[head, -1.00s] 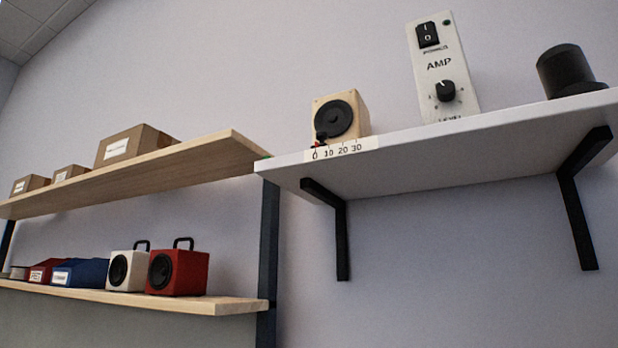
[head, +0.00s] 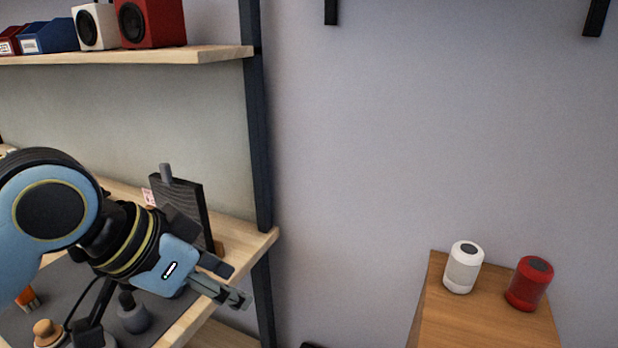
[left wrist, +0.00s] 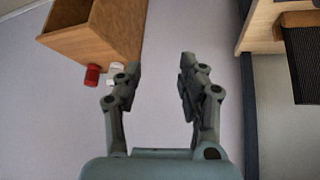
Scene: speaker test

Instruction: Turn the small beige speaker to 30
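The small beige speaker is not in the current views; neither is its number scale. My left gripper (head: 238,297) reaches in from the left in the head view, in front of the lower shelf's right end. In the left wrist view my left gripper (left wrist: 160,66) has its two fingers apart with only wall and floor-side background between them, so it is open and empty. My right gripper is not in view.
A wooden cabinet (head: 440,325) at lower right bears a white cylinder (head: 462,267) and a red cylinder (head: 528,284). At left, a rack with a dark post (head: 254,120) has a red speaker (head: 150,22) and a white speaker (head: 95,27) above, and a dark panel (head: 195,205) below.

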